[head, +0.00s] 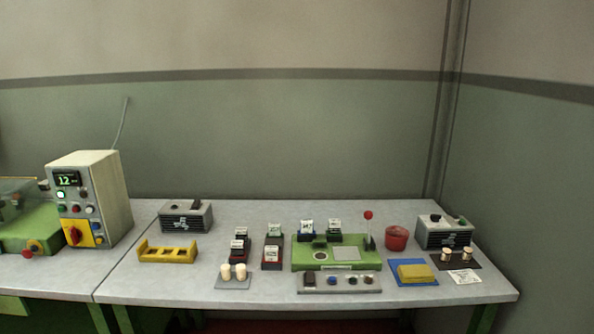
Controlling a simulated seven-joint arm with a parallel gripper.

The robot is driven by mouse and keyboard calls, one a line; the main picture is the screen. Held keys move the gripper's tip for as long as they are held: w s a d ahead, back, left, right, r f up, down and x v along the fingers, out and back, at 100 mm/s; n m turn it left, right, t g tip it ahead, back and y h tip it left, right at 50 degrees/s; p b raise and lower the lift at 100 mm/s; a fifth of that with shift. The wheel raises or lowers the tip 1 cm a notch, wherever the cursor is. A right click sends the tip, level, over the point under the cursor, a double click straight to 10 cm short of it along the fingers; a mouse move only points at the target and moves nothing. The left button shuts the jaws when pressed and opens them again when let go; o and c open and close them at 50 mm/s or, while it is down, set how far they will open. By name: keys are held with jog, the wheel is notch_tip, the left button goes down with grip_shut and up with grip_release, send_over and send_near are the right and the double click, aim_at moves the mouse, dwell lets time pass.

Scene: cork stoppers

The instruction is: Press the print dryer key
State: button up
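No key can be told for certain as the print dryer key; labels are too small to read. A low grey key panel (339,283) with several round buttons lies along the table's front, before a green machine plate (336,264). A dark grey box (186,218) with a pale emblem and a black part on top stands at the back left of the table. A similar box (443,232) stands at the back right, with a black knob and a green part on top. My gripper is not in view.
A lever with a red ball (369,216) stands upright by a red tub (396,238). Several dark blocks with white labels stand around the plate. A control cabinet (88,203) stands left.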

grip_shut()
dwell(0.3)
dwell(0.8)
